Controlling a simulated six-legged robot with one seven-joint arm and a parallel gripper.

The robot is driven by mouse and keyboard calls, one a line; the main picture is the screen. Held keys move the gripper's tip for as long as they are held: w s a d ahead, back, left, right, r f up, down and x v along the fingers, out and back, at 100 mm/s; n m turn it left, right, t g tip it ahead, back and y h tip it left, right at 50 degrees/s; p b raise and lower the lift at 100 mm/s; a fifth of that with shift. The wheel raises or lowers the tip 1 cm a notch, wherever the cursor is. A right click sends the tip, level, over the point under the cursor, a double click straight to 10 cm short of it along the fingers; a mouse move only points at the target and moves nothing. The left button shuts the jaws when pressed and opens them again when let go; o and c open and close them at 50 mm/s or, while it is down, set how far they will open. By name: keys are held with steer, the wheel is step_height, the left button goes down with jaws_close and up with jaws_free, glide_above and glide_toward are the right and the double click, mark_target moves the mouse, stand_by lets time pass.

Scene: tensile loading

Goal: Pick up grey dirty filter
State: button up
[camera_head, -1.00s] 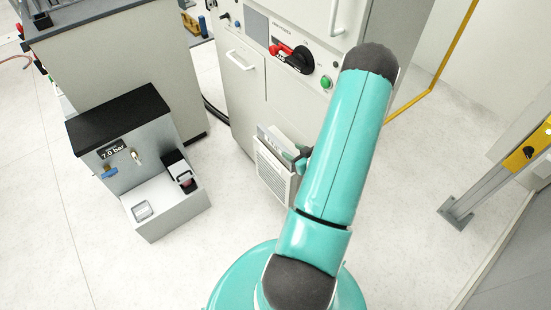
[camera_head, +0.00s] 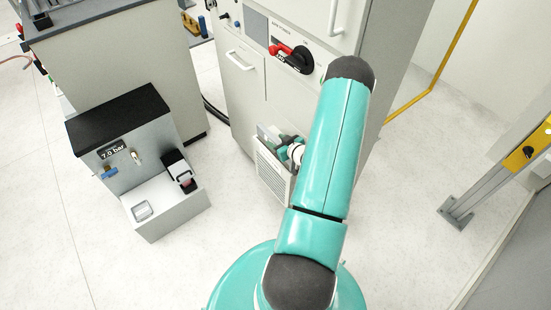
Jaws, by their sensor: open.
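A white vented box (camera_head: 272,174) with a slotted front is on the lower front of the grey cabinet. A small light grey piece (camera_head: 265,133) shows at its top left. It may be the grey dirty filter, but it is too small and too covered to be sure. My gripper (camera_head: 285,142) is open at the top of the box, close to this piece. My teal arm hides part of the gripper and the right side of the box. I cannot tell whether the fingers touch anything.
The grey cabinet (camera_head: 240,95) with a red-and-black rotary switch (camera_head: 292,56) rises behind the box. A grey unit with a black top (camera_head: 115,118) and a pressure label stands at left. A yellow-and-grey post (camera_head: 490,180) is at right. The floor between is clear.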

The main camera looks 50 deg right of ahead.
jaws_close()
steer(key=shift+r, duration=0.1)
